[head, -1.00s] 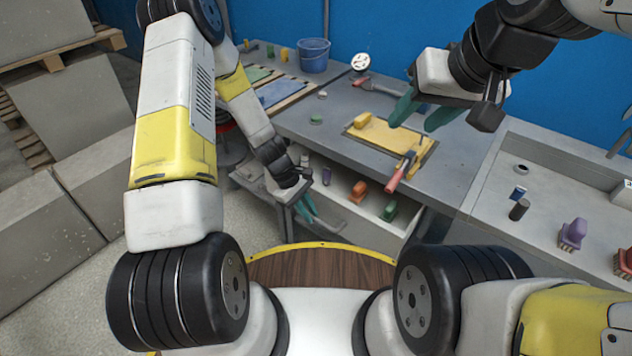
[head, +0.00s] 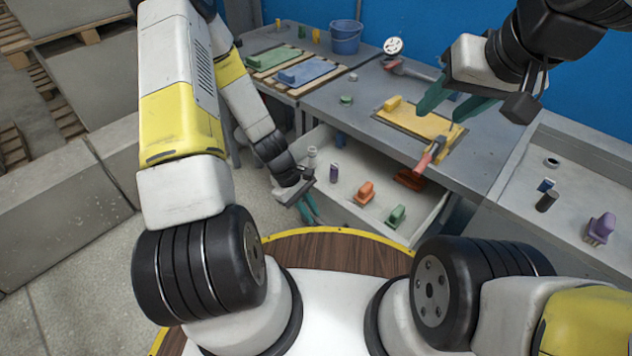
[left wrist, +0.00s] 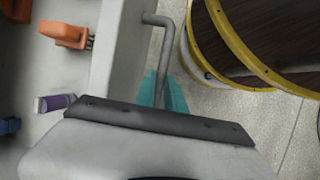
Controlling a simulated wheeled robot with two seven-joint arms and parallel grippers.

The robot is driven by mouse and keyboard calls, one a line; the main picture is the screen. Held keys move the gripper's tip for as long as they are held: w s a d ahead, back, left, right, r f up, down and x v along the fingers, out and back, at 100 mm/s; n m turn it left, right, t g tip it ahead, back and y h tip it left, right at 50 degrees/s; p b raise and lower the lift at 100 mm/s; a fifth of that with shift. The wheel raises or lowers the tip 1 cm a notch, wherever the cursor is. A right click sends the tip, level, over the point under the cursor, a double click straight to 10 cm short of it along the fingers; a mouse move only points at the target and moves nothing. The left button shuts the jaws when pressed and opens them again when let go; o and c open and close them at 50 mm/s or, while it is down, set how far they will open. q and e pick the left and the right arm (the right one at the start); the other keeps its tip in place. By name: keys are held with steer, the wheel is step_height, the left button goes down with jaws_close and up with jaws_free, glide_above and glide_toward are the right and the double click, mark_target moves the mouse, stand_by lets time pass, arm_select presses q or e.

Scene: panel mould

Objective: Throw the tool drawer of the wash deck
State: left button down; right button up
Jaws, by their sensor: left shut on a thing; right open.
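The tool drawer (head: 381,172) is pulled out from under the wash deck (head: 350,108), with its inside in sight. My left gripper (head: 311,212) is at the drawer's front. In the left wrist view its teal fingers (left wrist: 164,90) are shut on the grey bar handle (left wrist: 168,42), which stands out from the drawer's front wall (left wrist: 122,45). My right gripper (head: 438,115) is open and empty, with its fingers over the deck. How far the drawer can travel is not visible.
The drawer holds an orange brush (head: 364,193), a green brush (head: 396,216), a red brush (head: 409,180) and a purple cylinder (head: 334,173). My round base edge is close to the handle.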

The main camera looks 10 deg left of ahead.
arm_select(q)
steer(key=c, duration=1.4)
jaws_free()
steer(key=v, duration=0.7)
steer(key=shift+a+r, duration=0.2)
steer(key=shift+r, duration=0.15)
steer(key=shift+w, duration=0.1)
